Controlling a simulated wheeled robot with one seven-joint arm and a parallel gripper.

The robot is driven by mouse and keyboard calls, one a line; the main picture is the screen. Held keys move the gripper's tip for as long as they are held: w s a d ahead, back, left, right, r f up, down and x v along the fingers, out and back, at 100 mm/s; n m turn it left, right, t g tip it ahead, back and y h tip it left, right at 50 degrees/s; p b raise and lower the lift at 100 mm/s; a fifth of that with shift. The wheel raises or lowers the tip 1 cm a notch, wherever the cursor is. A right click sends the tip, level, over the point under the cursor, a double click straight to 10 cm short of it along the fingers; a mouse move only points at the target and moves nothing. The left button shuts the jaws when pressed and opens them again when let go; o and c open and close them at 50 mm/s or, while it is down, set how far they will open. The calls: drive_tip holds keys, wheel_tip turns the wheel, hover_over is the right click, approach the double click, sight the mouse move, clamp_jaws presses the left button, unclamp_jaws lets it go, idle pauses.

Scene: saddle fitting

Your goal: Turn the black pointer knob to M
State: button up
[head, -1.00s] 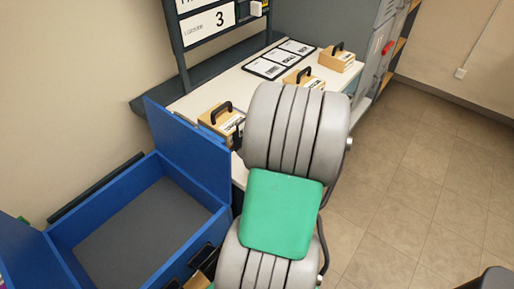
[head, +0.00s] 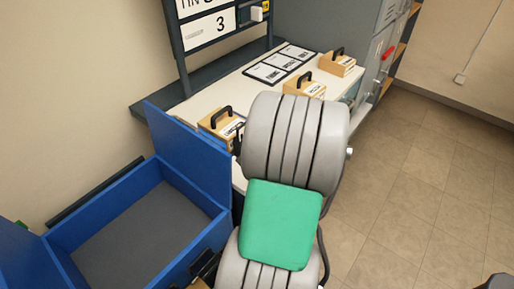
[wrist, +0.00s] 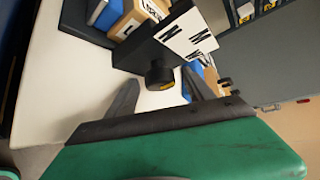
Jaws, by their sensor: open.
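In the wrist view, a black round knob (wrist: 159,74) sticks out from a dark box (wrist: 152,50). A white label (wrist: 190,36) with black letters, which look like M or N, is on the box beside it. My gripper (wrist: 160,90) is open, with one grey finger to each side of the knob in the picture. I cannot tell how far the fingertips are from the knob, and I see no contact. The knob's pointer direction is not clear. In the head view my grey and green arm hides my gripper and the knob.
A white-topped bench (head: 205,98) holds several tan boxes with black handles, such as one at the near left (head: 220,122), and label cards (head: 281,64). A blue open-topped bin (head: 190,150) stands at the left. Tiled floor (head: 420,190) is clear at the right.

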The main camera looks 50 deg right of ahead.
drive_tip(key=shift+s, duration=0.1)
drive_tip(key=v, duration=0.7)
drive_tip(key=shift+d+r+p, duration=0.1)
drive_tip(key=shift+p, duration=0.2)
drive_tip(key=shift+s+a, duration=0.2)
drive_tip(key=shift+a, duration=0.15)
